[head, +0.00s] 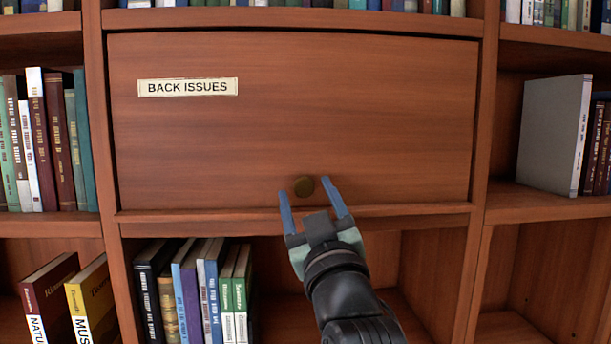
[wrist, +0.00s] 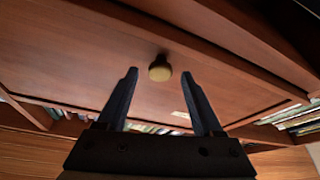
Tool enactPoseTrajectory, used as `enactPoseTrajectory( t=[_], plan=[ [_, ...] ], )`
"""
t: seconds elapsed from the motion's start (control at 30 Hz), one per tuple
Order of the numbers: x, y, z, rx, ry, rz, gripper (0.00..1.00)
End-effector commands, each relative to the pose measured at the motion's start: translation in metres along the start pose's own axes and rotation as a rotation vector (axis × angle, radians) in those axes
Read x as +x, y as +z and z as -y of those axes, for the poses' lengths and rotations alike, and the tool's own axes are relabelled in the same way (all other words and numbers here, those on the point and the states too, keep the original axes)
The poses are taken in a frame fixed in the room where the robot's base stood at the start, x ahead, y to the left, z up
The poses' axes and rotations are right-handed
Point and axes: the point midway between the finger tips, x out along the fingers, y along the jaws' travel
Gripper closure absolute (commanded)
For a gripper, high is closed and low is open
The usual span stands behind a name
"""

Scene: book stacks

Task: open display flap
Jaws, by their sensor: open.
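The display flap (head: 300,110) is a reddish wooden panel with a "BACK ISSUES" label (head: 187,88) at its upper left. It sits closed in its frame. A round brass knob (head: 303,186) is near its bottom edge and also shows in the wrist view (wrist: 160,70). My gripper (head: 312,188) is open in front of the flap's lower edge. In the head view its blue fingertips show on either side of the knob. In the wrist view the knob appears between and just beyond the fingertips (wrist: 162,78), and I see no contact.
Books (head: 200,290) stand on the shelf below the flap, left of my arm. More books fill the left shelves (head: 45,140). A grey volume (head: 553,135) stands on the right shelf. The shelf space below right of the flap (head: 430,270) is empty.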

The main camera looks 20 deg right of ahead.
Motion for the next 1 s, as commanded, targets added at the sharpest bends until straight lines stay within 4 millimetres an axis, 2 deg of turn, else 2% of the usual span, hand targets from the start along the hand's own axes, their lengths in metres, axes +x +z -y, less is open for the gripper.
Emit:
enactPoseTrajectory(
  t=[0.2, 0.5, 0.87, 1.0],
  plan=[
    [0.0139, -0.0005, 0.0000, 0.000, 0.000, 0.000, 0.32],
    [0.0147, 0.0003, 0.0003, 0.000, 0.000, -0.001, 0.34],
    [0.0145, 0.0003, 0.0002, 0.000, 0.000, 0.000, 0.99],
    [0.0145, 0.0003, 0.0002, 0.000, 0.000, 0.000, 1.00]
  ],
)
